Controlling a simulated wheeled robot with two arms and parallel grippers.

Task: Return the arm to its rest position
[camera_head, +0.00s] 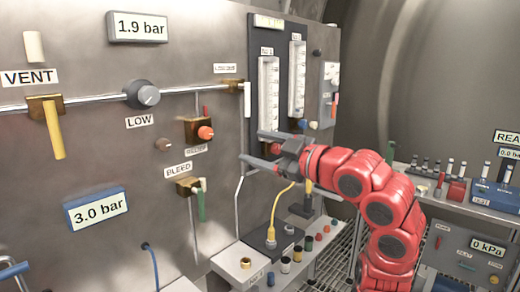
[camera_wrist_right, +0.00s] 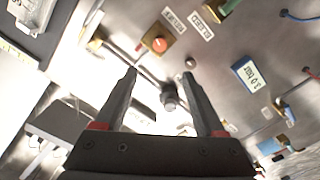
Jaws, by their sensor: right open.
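My right gripper (camera_head: 252,149) is at the end of my red right arm (camera_head: 372,200), in front of the steel panel (camera_head: 95,170). Its two dark fingers are spread, with nothing between them. They point left, near the flow tubes and to the right of the orange relief knob (camera_head: 205,132). In the right wrist view the open fingers (camera_wrist_right: 158,73) show against the panel, with the relief knob (camera_wrist_right: 159,45) beyond them and a dark round knob (camera_wrist_right: 170,97) between them. My left gripper is not in view.
The panel carries a yellow vent handle (camera_head: 54,130), a LOW knob (camera_head: 143,94), a green bleed handle (camera_head: 201,205) and displays reading 1.9 bar (camera_head: 138,27) and 3.0 bar (camera_head: 96,208). A rack of vials and a blue box (camera_head: 494,195) stand at right.

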